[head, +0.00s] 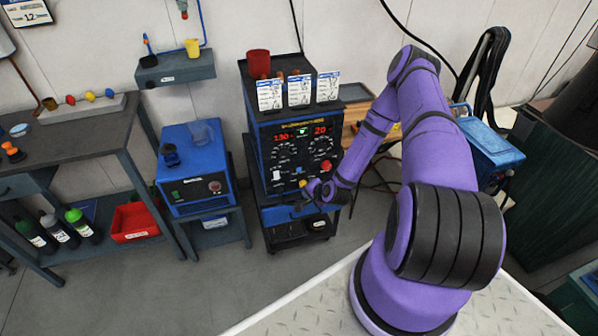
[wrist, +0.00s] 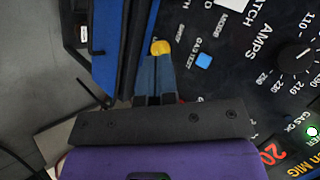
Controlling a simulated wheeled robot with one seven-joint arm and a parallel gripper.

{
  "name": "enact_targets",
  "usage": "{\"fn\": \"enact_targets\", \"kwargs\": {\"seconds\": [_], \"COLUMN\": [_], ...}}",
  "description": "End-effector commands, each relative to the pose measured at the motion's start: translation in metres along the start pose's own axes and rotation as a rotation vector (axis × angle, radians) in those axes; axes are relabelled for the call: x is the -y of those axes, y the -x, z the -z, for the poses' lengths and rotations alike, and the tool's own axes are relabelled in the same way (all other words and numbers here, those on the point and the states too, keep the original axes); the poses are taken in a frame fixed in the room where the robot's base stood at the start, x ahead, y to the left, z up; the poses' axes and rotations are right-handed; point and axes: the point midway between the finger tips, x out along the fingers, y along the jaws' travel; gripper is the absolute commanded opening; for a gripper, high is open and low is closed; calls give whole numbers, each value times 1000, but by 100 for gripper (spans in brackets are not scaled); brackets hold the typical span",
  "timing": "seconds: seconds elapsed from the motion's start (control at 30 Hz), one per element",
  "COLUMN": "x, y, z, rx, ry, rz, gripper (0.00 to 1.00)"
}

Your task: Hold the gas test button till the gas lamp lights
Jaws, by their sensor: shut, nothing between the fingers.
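The blue gas test button (wrist: 203,61) sits beside its "GAS TEST" label on the black panel of the welding machine (head: 257,150). In the wrist view my gripper (wrist: 155,62) is shut and empty. Its fingertips are left of the blue button, apart from it in the picture, and beside a yellow knob (wrist: 160,47). I cannot tell whether they touch the knob. A green-white light (wrist: 311,132) glows near the "GAS OK" lettering; the cut-off labels leave unclear which lamp it is. In the head view my gripper (head: 306,193) is at the panel's lower part.
Three white cards (head: 299,90) and a red cup (head: 258,64) are on top of the machine. A blue unit (head: 193,175) stands to the left. A red bin (head: 135,222) is under the bench. A blue box (head: 490,150) is behind my arm at right.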

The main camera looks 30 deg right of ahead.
Motion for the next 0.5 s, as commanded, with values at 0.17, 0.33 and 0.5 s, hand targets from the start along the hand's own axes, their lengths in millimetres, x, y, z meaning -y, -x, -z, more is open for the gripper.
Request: {"fn": "enact_targets", "kwargs": {"seconds": [0.17, 0.33, 0.5], "x": [9, 21, 31], "y": [-12, -27, -41], "z": [8, 20, 30], "rx": [-1, -1, -1], "ry": [3, 2, 3], "rz": [2, 3, 2], "gripper": [0, 0, 0]}}
